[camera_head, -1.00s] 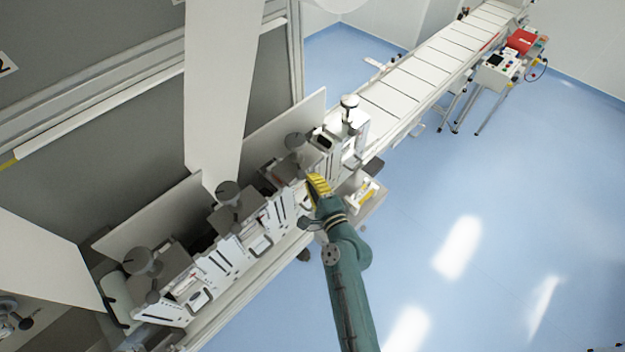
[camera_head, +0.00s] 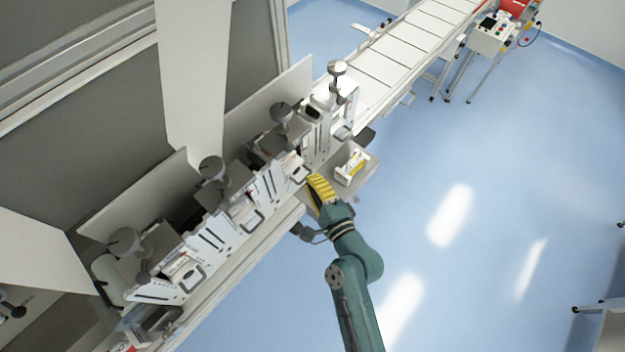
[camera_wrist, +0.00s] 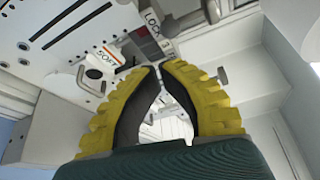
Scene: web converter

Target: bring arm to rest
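My arm, dark green, reaches up from the bottom of the head view. My gripper (camera_head: 320,188) has yellow ribbed fingers and is beside the front of the white converter units (camera_head: 268,188). In the wrist view my gripper (camera_wrist: 160,66) has its black-lined fingers curved together, tips nearly meeting, with a narrow empty gap between them. Nothing is held. Whether the fingertips touch the machine cannot be told.
A conveyor (camera_head: 405,50) runs to the upper right, with a control box (camera_head: 492,34) on a stand. The blue floor (camera_head: 480,200) at right is open.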

